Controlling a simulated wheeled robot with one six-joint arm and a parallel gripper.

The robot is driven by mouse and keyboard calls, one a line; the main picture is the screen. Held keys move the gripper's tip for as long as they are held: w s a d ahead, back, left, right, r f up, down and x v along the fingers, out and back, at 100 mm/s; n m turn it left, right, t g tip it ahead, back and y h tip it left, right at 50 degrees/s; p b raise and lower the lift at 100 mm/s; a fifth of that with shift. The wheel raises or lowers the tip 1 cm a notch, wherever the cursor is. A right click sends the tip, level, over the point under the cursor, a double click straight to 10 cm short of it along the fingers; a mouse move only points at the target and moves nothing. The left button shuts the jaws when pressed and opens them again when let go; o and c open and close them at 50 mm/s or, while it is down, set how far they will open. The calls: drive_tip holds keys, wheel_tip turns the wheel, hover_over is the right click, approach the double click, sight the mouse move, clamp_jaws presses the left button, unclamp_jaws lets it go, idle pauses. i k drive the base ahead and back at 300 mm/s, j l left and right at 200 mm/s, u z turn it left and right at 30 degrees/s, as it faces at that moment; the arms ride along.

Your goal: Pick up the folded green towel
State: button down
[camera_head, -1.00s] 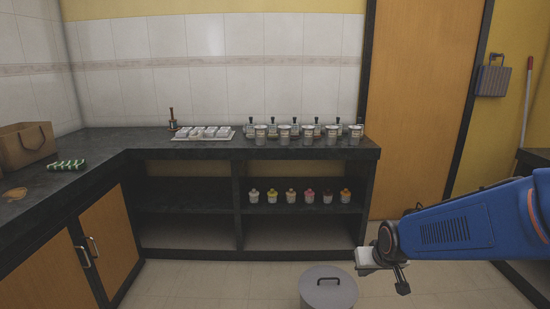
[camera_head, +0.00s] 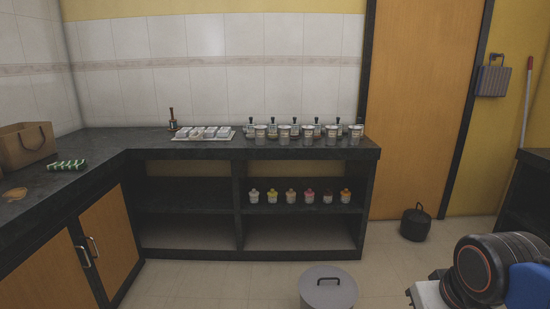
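A folded green towel with pale stripes (camera_head: 67,165) lies on the dark countertop at the left, beside the brown bag. My arm shows only at the lower right corner, far across the room from the towel. A pale part of my arm's end (camera_head: 428,294) shows at the bottom edge. The gripper's fingers cannot be made out.
A brown bag (camera_head: 26,148) stands behind the towel on the dark counter (camera_head: 110,160). Steel canisters (camera_head: 309,138) line the back counter beside a white tray (camera_head: 180,139). A lidded bin (camera_head: 328,288) and a black pot (camera_head: 415,223) stand on the floor.

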sight(71, 165)
drive_tip(key=u, duration=1.5)
drive_tip(key=i, duration=0.3)
